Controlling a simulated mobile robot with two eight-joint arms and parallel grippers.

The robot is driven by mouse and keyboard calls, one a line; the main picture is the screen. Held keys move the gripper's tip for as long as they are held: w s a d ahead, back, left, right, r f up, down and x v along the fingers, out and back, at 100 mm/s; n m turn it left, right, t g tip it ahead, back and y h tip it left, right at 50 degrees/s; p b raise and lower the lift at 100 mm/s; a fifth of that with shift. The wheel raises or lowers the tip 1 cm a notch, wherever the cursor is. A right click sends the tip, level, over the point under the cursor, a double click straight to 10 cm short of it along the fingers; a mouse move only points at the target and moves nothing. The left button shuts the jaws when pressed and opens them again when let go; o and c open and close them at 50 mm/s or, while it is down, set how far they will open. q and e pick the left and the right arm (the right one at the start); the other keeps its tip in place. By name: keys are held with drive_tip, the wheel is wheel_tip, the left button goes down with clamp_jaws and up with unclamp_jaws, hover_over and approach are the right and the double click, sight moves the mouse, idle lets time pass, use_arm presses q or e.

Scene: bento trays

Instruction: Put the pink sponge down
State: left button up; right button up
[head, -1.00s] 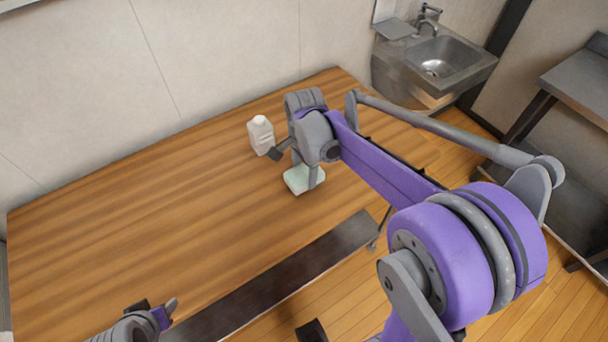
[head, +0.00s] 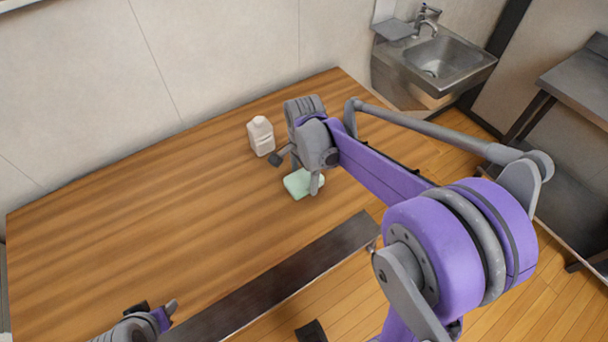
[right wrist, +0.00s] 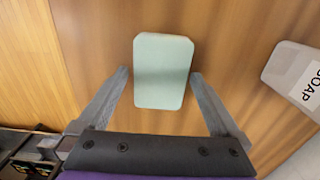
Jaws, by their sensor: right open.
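The sponge (head: 298,184) looks pale mint green, not pink; no pink sponge shows. It lies flat on the wooden table, near the front edge. It also shows whole in the right wrist view (right wrist: 163,65). My right gripper (head: 296,172) is open over it, and one finger covers part of its right side in the head view. In the right wrist view the open fingers (right wrist: 160,78) stand on either side of the sponge's near end, with gaps between. My left gripper (head: 157,308) is at the bottom left, partly cut off; its jaws are unclear.
A white soap bottle (head: 261,137) stands on the table (head: 130,220) behind the sponge; its label reads SOAP in the right wrist view (right wrist: 295,75). A dark strip (head: 290,272) runs along the front edge. The table's left side is clear. A sink (head: 440,58) is at the back right.

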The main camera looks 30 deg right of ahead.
sight(304, 179)
use_arm(q)
drive_tip(key=shift+w+r+p, duration=0.15)
drive_tip(key=shift+r+p, duration=0.25)
drive_tip(key=shift+r, duration=0.2)
use_arm(e)
wheel_tip(304, 179, up, 12)
drive_tip(key=s+a+f+n+t, duration=0.2)
drive_tip(key=s+a+f+n, duration=0.1)
drive_tip(key=s+n, duration=0.4)
drive_tip(key=s+a+f+n+t, duration=0.3)
drive_tip(key=s+f+n, duration=0.3)
drive_tip(key=s+n, duration=0.2)
drive_tip(key=shift+s+a+n, duration=0.3)
drive_tip(key=shift+a+n, duration=0.1)
drive_tip(key=shift+n, duration=0.7)
use_arm(q)
drive_tip(key=shift+w+r, duration=0.1)
drive_tip(key=shift+r, duration=0.2)
drive_tip(key=shift+f, duration=0.1)
use_arm(e)
drive_tip(key=shift+w+r, duration=0.1)
drive_tip(key=shift+r, duration=0.05)
